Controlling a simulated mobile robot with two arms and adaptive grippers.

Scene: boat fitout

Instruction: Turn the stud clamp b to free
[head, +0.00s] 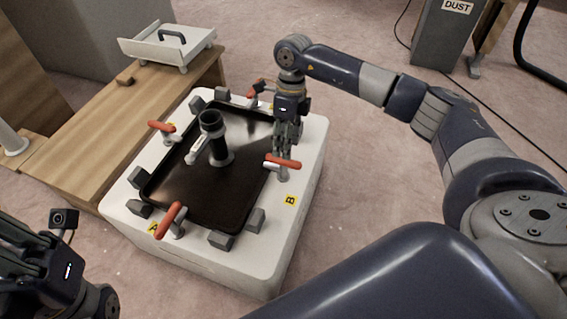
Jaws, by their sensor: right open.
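Stud clamp b, with an orange handle (284,161) on a grey post, stands on the right side of the white block (263,276), near the yellow B label (290,199). My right gripper (287,146) points down just behind the handle, close to it. It is open, and I cannot tell whether it touches the clamp. My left gripper (28,262) is at the lower left, away from the block, partly cut off. Its fingers are too dark and overlapped to judge.
A dark tray (210,193) with an upright black cylinder (213,130) lies on the block, ringed by grey blocks. Other orange-handled clamps stand at the left (161,126), front (168,221) and back (255,87). A wooden bench (115,150) adjoins on the left.

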